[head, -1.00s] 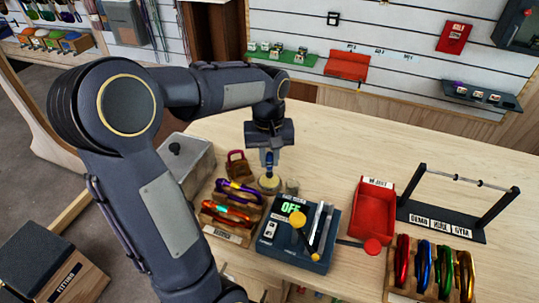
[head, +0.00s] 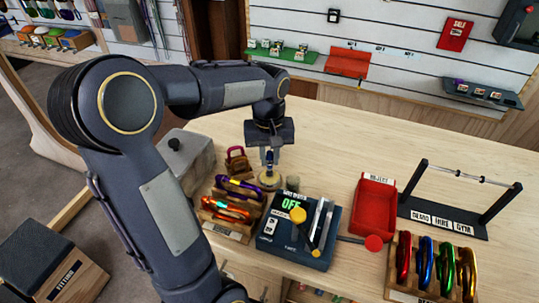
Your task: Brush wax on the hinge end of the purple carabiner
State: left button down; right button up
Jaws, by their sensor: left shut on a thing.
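The purple carabiner (head: 240,184) lies in the upper slot of a wooden rack (head: 226,229) left of the table's middle, with an orange-red carabiner (head: 226,209) below it. My left gripper (head: 270,151) points down behind the rack, shut on a slim brush with a blue handle (head: 269,160). The brush's lower end is at a round, pale yellow wax tin (head: 270,181), right of the purple carabiner. I cannot tell whether the bristles touch the wax. The fingertips are small and partly hidden. My right gripper is out of view.
A dark blue device reading OFF (head: 292,228) bears yellow-knobbed and metal tools. A red reject bin (head: 374,207), a black bar stand (head: 440,215) and a rack of coloured carabiners (head: 432,272) stand right. A grey box (head: 186,160) stands left. The table's back is clear.

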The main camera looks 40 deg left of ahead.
pick_arm(q)
jog(key=shift+f, duration=0.5)
dwell(1.1)
notch_tip(320, 180, up, 7)
jog(key=p, duration=0.5)
jog(key=shift+r+p, duration=0.1)
jog(key=shift+p, duration=0.3)
dwell(0.7)
